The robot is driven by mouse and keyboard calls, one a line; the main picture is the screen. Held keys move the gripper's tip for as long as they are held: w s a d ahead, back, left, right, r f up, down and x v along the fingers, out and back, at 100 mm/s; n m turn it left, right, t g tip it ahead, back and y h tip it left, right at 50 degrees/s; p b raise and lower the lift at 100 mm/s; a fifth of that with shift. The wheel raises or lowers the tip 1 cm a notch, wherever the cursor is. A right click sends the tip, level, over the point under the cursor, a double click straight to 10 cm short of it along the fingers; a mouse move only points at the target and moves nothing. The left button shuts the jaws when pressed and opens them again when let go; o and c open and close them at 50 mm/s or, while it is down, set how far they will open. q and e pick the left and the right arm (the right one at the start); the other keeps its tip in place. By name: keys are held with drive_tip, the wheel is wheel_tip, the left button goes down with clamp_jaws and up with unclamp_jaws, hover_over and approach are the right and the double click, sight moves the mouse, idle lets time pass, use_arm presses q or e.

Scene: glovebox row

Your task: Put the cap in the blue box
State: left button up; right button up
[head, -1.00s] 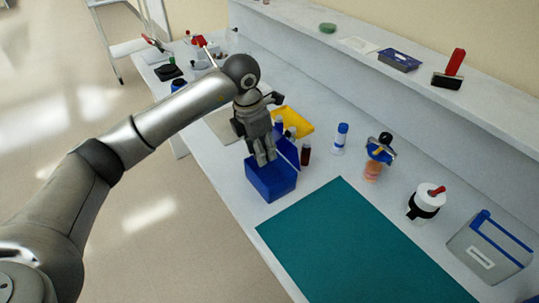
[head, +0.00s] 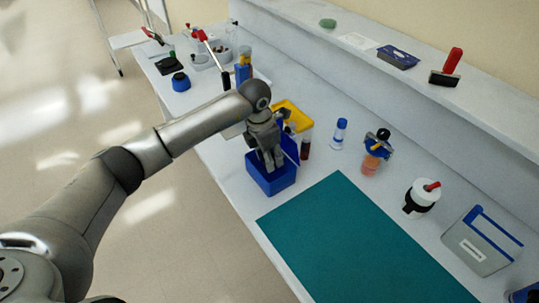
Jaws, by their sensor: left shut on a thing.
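The blue box (head: 273,186) stands on the bench at the left of the teal mat, with its blue lid (head: 290,147) raised at the back right. My left gripper (head: 271,165) points down over the box, with its fingertips at or just inside the opening. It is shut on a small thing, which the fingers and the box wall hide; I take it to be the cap. I see no loose cap elsewhere that I can identify. My right gripper is not in view.
A yellow bin (head: 296,114) and a dark red vial (head: 305,147) stand close behind the box. A blue-capped bottle (head: 339,133) stands farther right. The teal mat (head: 360,245) is bare. A shelf (head: 400,87) runs along the back.

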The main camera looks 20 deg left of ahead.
use_arm(q)
drive_tip(key=shift+f+b, duration=0.35)
drive_tip(key=shift+f, duration=0.15)
drive_tip(key=shift+r, duration=0.1)
drive_tip(key=o, duration=0.7)
drive_tip(key=shift+r+p, duration=0.8)
drive_tip(key=shift+r, duration=0.15)
wheel_tip(320, 180, up, 11)
drive_tip(key=s+a+b, duration=0.1)
drive_tip(key=b, duration=0.2)
drive_tip(key=shift+s+a+b, duration=0.2)
drive_tip(key=shift+s+b, duration=0.15)
drive_tip(key=shift+b, duration=0.05)
